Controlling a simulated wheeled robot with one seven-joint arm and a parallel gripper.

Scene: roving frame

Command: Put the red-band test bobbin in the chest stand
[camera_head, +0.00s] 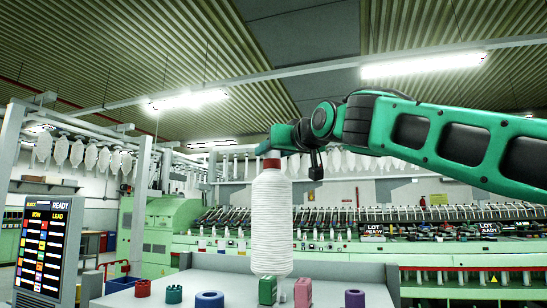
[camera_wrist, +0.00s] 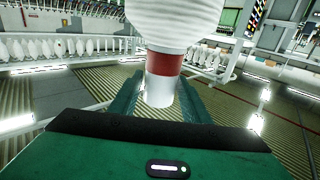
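The red-band test bobbin (camera_head: 271,215) is a tall white wound package with a red band near its top. It hangs upright from my gripper (camera_head: 271,151) in the head view. In the wrist view the bobbin (camera_wrist: 182,18) shows its red band and bare white tube end, with the two fingers of my gripper (camera_wrist: 161,88) close along both sides of the tube. A grey surface (camera_head: 345,272) in front of me, possibly the chest stand, lies low in the head view. The bobbin's lower end is above or in front of it; I cannot tell whether they touch.
On the grey surface are a red piece (camera_head: 143,288), a green piece (camera_head: 174,294), a blue ring (camera_head: 209,300), a green block (camera_head: 267,291), a pink block (camera_head: 303,292) and a purple ring (camera_head: 355,299). A display board (camera_head: 44,250) stands left. Green spinning machinery (camera_head: 450,250) spans the back.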

